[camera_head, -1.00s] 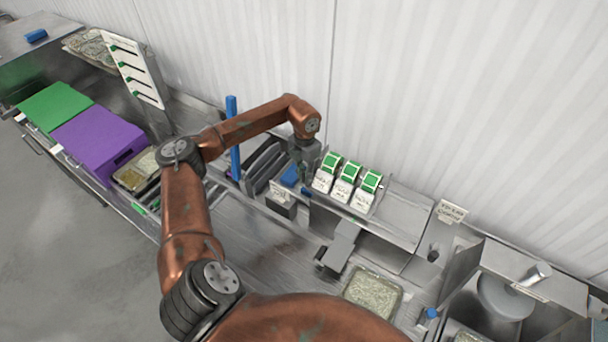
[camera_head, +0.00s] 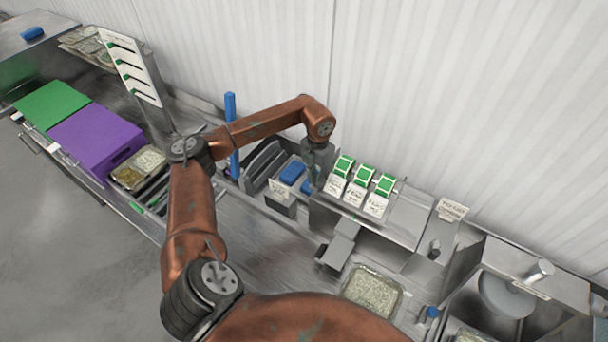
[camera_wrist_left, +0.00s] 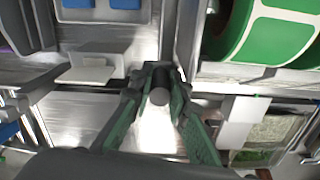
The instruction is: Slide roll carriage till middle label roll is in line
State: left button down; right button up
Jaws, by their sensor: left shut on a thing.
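Three green-and-white label rolls stand side by side on the carriage: the left roll (camera_head: 344,164), the middle roll (camera_head: 364,174) and the right roll (camera_head: 385,185). White printed labels hang in front of them. My left gripper (camera_head: 311,182) is at the left end of the row. In the left wrist view my left gripper (camera_wrist_left: 160,74) is shut on a dark round knob (camera_wrist_left: 160,97). A green roll (camera_wrist_left: 262,32) shows beside it there. A grey chute (camera_head: 341,244) sits below the rolls; whether the middle roll lines up with it is hard to tell. My right gripper is out of view.
Blue blocks (camera_head: 292,172) lie in a holder left of my gripper, near a blue post (camera_head: 231,130). A filled tray (camera_head: 372,291) lies below the chute. The shelf (camera_head: 408,222) right of the rolls is bare. A sign (camera_head: 452,209) stands farther right.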

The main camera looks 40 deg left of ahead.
aim_at(323, 188)
pick_arm(q)
jog(key=d, duration=0.3)
jog(key=shift+w+r, duration=0.15)
jog(key=shift+w, duration=0.1)
jog(key=shift+a, duration=0.25)
jog(key=c, duration=2.3)
grip_release()
jog(key=shift+o, duration=0.9)
jog(key=shift+d, duration=0.15)
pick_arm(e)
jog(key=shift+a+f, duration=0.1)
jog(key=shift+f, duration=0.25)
pick_arm(q)
notch_tip(323, 188, up, 12)
